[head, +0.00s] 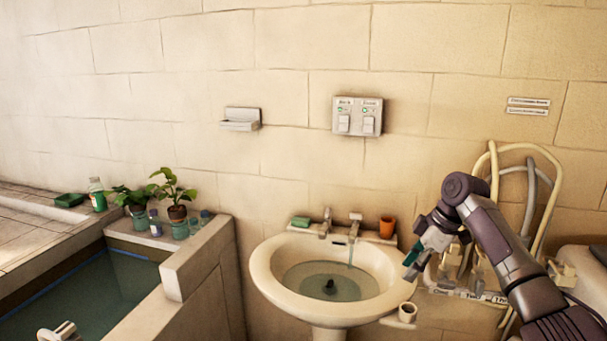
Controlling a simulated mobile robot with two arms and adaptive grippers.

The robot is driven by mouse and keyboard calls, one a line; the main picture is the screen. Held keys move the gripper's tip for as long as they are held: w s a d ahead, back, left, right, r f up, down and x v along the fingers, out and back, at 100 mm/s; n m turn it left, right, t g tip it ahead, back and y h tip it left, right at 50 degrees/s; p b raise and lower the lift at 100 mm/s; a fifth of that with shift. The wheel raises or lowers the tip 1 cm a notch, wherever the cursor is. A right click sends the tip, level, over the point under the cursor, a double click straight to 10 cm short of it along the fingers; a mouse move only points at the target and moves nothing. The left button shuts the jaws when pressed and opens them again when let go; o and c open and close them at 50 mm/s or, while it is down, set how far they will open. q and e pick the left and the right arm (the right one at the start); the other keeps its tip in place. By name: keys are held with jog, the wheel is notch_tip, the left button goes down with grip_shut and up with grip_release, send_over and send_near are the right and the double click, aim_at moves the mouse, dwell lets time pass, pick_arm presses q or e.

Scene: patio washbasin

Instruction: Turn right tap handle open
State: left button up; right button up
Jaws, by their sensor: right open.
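The white washbasin (268,285) stands against the tiled wall, with water in its bowl. Two metal taps stand on its back rim: the left tap (326,222) and the right tap (355,222). A thin pale streak, like running water, shows below the right tap. My right gripper (411,263) is open, with teal fingertips, at the right of the basin and apart from both taps. It points down and left, and nothing shows between its fingers. I cannot tell how far the right tap's handle is turned.
An orange cup (387,228) and a green soap (301,222) sit on the basin's back rim. Looped hoses (548,205) hang behind my right arm. A water-filled trough (110,290) is at left.

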notch_tip(320, 180, down, 25)
jog(key=s+m+h, duration=0.1)
jog(key=s+m, duration=0.1)
jog(key=m, duration=0.3)
jog(key=s+d+f+m+h, duration=0.1)
jog(key=s+f+m, duration=0.1)
jog(key=s+f, duration=0.7)
jog(key=s+f+m+h, duration=0.15)
jog(key=s+f, duration=0.25)
jog(key=f, duration=0.9)
jog(key=s+f+m, duration=0.1)
jog(key=s+f, duration=0.6)
jog(key=s, duration=0.4)
jog(key=s+f+m, duration=0.1)
jog(key=s+f, duration=0.6)
jog(key=s, duration=0.3)
pick_arm(q)
jog(key=shift+s, duration=0.2)
pick_arm(e)
jog(key=s+a+f+m, duration=0.1)
jog(key=s+f, duration=0.1)
jog(key=s, duration=0.9)
jog(key=s+a+f+m, duration=0.1)
jog(key=s+f, duration=0.1)
jog(key=s, duration=1)
jog(key=shift+s+f+h, duration=0.3)
jog(key=shift+h, duration=0.05)
